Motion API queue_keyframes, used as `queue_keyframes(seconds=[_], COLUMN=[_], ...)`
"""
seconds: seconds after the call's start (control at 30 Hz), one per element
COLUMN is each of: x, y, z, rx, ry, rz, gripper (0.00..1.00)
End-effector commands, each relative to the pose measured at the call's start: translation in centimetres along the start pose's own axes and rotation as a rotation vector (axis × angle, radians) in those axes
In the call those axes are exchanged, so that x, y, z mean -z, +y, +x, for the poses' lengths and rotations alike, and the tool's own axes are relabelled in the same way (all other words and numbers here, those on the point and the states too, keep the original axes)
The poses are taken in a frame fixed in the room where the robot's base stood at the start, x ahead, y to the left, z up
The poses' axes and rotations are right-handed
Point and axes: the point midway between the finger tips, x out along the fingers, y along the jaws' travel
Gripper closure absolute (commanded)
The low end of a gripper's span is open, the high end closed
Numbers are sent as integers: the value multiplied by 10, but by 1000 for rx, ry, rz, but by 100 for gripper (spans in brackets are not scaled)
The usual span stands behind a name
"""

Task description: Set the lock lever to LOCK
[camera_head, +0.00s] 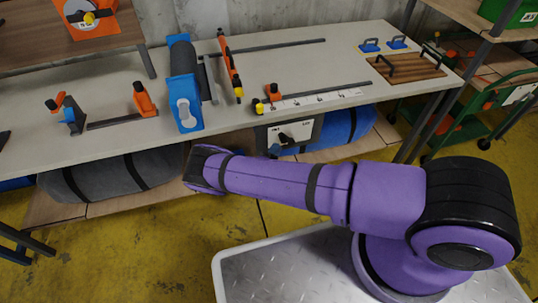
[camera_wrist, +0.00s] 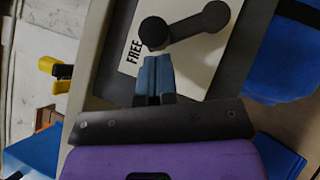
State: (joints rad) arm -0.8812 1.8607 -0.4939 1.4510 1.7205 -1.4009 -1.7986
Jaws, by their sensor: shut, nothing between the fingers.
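The lock lever (camera_wrist: 190,25) is a black bar with a round knob at each end, on a white plate (camera_wrist: 130,62). The word FREE is readable on the plate beside the lever's left knob; no LOCK mark is readable. In the head view the lever (camera_head: 285,138) sits on a grey box (camera_head: 312,128) under the table's front edge. My gripper (camera_wrist: 154,62) has its blue fingers together and empty, with the tips close to the left knob. I cannot tell whether they touch it. In the head view my arm partly hides the gripper (camera_head: 275,151).
The table (camera_head: 240,105) above carries clamps (camera_head: 140,100), a blue-ended cylinder (camera_head: 185,85) and a wooden board with handles (camera_head: 405,67). A grey roll (camera_head: 115,172) and a blue roll (camera_head: 340,128) lie on the shelf below, either side of the box.

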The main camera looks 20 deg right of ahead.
Motion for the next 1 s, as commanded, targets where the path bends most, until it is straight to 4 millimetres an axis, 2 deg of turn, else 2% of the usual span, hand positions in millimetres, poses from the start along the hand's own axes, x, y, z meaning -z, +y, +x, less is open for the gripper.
queue_keyframes(seconds=[1.0], x=[-9], y=[5], z=[8], rx=[59], ry=[-2], rz=[60], gripper=[100])
